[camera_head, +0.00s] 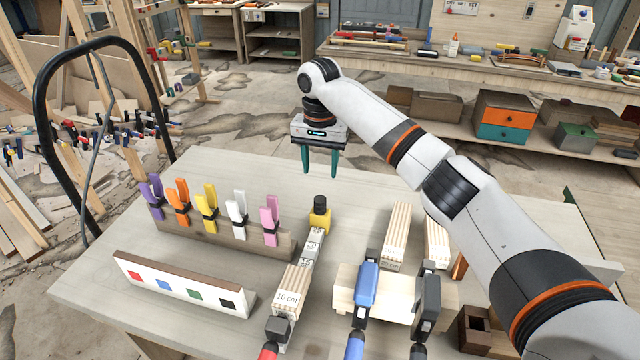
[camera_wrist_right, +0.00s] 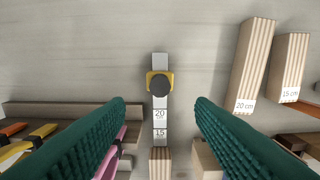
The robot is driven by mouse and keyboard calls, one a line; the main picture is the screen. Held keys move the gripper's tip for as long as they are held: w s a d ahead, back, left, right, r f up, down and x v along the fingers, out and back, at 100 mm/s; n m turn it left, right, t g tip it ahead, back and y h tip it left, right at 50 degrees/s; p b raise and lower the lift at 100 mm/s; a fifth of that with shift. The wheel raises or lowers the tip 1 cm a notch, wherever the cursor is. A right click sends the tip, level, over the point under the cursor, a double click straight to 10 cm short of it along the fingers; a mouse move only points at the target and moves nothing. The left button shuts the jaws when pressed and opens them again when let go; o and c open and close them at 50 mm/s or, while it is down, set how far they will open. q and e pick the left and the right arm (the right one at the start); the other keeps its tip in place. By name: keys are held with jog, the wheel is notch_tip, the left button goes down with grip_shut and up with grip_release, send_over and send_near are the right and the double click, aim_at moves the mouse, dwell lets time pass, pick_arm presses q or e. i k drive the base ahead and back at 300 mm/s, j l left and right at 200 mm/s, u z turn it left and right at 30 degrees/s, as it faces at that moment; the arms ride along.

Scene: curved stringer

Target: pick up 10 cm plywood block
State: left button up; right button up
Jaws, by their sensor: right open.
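The plywood block (camera_head: 291,289) labelled 10 cm sits near the front middle of the table (camera_head: 120,262), in line with a pale bar marked 15 and 20. In the right wrist view, a striped wooden block end (camera_wrist_right: 160,163) shows at the bottom, beyond the bar. My right gripper (camera_head: 320,168) is open and empty, its green fingers pointing down above the far side of the table, well behind and above the block. In the right wrist view, the fingers (camera_wrist_right: 160,115) frame the bar with a wide gap. My left gripper is not in view.
A yellow stop with a black knob (camera_head: 320,211) stands at the bar's far end. Coloured clamps (camera_head: 205,204) stand in a rack at left, near a colour-marked board (camera_head: 180,290). Longer blocks (camera_head: 397,232) and a blue clamp (camera_head: 367,284) stand at right. The far table area is clear.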

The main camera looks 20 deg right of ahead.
aim_at(289, 299)
jog(key=k+j, duration=0.25)
jog(key=k, duration=0.25)
jog(key=k+j, duration=0.2)
jog(key=k, duration=0.25)
jog(key=k+j, duration=0.25)
jog(key=k, duration=0.25)
